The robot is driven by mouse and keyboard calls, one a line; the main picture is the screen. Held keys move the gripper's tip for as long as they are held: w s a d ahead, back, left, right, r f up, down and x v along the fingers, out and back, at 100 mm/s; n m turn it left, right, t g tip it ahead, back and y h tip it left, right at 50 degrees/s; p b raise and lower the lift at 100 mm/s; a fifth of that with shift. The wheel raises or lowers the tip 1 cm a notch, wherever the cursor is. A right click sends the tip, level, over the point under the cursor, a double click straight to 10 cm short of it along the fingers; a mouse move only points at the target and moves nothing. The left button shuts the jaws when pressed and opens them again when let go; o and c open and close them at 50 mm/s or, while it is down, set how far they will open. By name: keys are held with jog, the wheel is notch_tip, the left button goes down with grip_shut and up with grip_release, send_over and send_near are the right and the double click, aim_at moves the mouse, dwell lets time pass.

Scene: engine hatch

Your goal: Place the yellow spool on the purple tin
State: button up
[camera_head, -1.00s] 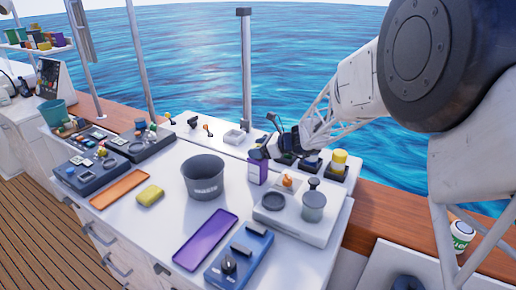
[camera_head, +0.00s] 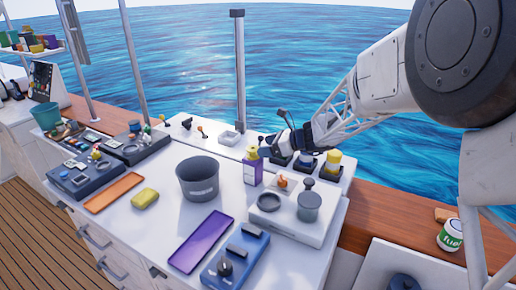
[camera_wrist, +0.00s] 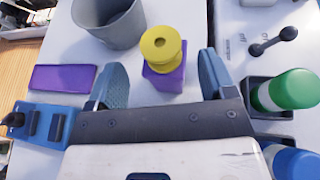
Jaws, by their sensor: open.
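The yellow spool (camera_wrist: 162,45) sits on top of the purple tin (camera_wrist: 164,78) in the wrist view. It looks upright and a little off the tin's middle, though the angle makes this hard to judge. In the head view, the spool (camera_head: 252,152) shows small and partly covered above the purple tin (camera_head: 252,173). My gripper (camera_wrist: 160,66) is open, with one blue finger on each side of the spool and tin and a gap to both. In the head view, my gripper (camera_head: 265,142) is just behind and right of the spool.
A grey bucket (camera_head: 198,178) stands left of the tin. A purple tray (camera_head: 202,241) and a blue switch box (camera_head: 235,262) lie in front. A white unit with a grey canister (camera_head: 309,206) is to the right. Capped bottles, one green (camera_wrist: 287,90), stand right of my gripper.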

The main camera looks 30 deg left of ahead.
jog(key=v, duration=0.6)
jog(key=shift+d+r, duration=0.1)
jog(key=shift+d, duration=0.05)
dwell(0.8)
jog(key=s+d+r+n+t+h, duration=0.1)
jog(key=s+d+r+n+h, duration=0.15)
jog(key=s+d, duration=0.45)
jog(key=s+d+r+n+h, duration=0.2)
jog(key=s+d+r+n, duration=0.15)
jog(key=d, duration=0.75)
jog(key=s+d+r+n+t+h, duration=0.1)
jog(key=s+d+r+n+h, duration=0.1)
jog(key=s+d, duration=0.5)
jog(key=s+d+f+n+t+h, duration=0.1)
jog(key=s+d+n+h, duration=0.2)
jog(key=s+d, duration=0.7)
jog(key=s+d+n+t+h, duration=0.2)
jog(key=s+d+n+h, duration=0.2)
jog(key=s+d, duration=0.6)
jog(key=d, duration=0.4)
jog(key=shift+d+f+n, duration=0.2)
jog(key=shift+f+n, duration=0.2)
